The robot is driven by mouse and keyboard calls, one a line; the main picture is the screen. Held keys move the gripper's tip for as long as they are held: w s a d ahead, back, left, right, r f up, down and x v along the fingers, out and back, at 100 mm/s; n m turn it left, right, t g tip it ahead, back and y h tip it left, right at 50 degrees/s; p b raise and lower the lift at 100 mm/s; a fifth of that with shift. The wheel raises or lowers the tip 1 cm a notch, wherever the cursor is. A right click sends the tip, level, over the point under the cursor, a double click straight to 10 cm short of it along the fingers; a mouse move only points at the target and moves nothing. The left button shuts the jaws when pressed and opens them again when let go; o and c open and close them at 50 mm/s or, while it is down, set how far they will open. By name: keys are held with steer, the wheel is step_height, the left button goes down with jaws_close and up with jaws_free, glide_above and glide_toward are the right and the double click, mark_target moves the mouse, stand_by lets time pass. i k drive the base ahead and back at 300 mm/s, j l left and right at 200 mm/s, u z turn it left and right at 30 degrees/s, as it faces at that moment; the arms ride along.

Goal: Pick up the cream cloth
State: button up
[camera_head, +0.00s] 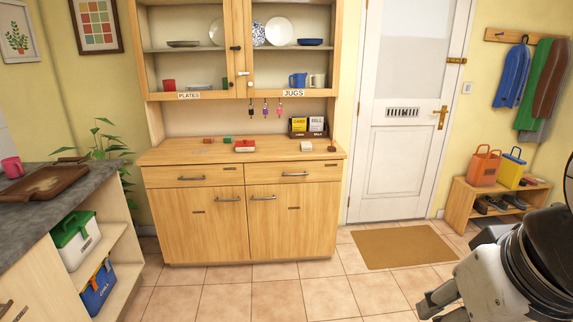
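A small cream, flat-topped thing (306,146) lies on the worktop of the wooden dresser, right of centre. It may be the cream cloth, folded, but it is too small to be sure. No other cream cloth shows. My arm fills the lower right corner. The grey end part there, apparently my gripper (432,303), is over the tiled floor, well in front of and to the right of the dresser. It touches nothing that I can see. Its fingers are partly cut off and I cannot tell whether they are open.
The dresser (240,222) also bears a red-and-white item (245,146), small blocks, a dark stamp-like thing (332,146) and a yellow-and-grey box (308,127). A grey counter (75,187) stands at left, a shoe bench (461,204) at right. Tiled floor before the dresser is clear.

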mark_target(306, 146)
steer(key=i, duration=1.2)
steer(key=i+j+z, duration=0.1)
steer(key=i, duration=1.1)
steer(key=i+j, duration=0.15)
steer(key=i, duration=1.1)
steer(key=i+z, duration=0.3)
